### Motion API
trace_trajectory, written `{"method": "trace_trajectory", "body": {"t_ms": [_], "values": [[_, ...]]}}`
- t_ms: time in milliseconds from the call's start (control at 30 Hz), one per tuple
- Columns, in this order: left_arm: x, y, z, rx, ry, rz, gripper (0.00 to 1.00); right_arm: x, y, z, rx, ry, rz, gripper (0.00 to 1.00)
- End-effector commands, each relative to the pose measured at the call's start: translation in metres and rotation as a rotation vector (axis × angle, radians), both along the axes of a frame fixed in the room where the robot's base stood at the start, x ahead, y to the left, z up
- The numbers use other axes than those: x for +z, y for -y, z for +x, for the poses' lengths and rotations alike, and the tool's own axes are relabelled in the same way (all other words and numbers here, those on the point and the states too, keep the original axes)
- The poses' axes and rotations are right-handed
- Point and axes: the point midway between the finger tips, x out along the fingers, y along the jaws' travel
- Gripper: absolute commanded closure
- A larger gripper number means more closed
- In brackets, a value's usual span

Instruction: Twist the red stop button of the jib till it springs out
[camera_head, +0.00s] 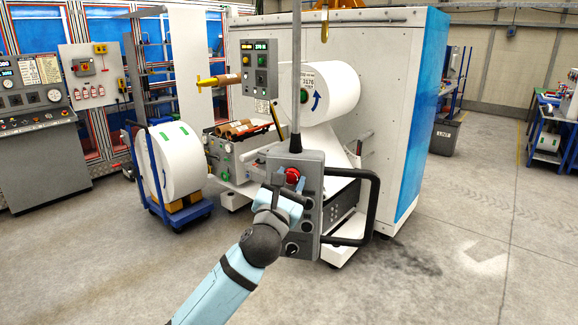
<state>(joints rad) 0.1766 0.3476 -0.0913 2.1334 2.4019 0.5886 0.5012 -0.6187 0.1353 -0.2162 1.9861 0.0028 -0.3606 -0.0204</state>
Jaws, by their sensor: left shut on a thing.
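The red stop button (292,174) sits on the upper face of the grey jib control box (309,228). The box hangs on a grey vertical pole and has a black loop handle (374,205) on its right side. My left gripper (285,187) comes in from the lower left and is shut on the red button. Its fingers hide the button's lower left part. Dark round knobs sit below the button on the box. My right gripper is not in view.
A white machine with a large paper roll (330,91) stands close behind the box. A blue cart (146,174) with a white roll stands to the left. A grey control desk (38,140) is at the far left.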

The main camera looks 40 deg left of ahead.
Motion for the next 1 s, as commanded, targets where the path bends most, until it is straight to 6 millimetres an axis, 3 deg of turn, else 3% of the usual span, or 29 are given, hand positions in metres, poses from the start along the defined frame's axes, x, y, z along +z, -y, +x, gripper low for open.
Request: {"method": "trace_trajectory", "body": {"t_ms": [100,600,633,733,1000], "values": [[0.0057,-0.0022,0.0002,0.005,-0.009,0.032,0.84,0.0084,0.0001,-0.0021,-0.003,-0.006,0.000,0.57],[0.0033,-0.0026,0.0002,0.006,-0.016,0.053,0.84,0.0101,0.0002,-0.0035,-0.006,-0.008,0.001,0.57],[0.0033,-0.0026,0.0002,0.006,-0.016,0.053,0.58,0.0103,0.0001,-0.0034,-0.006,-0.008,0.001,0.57],[0.0031,-0.0024,0.0002,0.005,-0.017,0.053,0.35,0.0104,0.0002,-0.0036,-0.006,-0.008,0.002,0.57],[0.0015,-0.0014,-0.0004,0.003,-0.019,0.051,0.35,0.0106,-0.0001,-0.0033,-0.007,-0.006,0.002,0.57]]}}
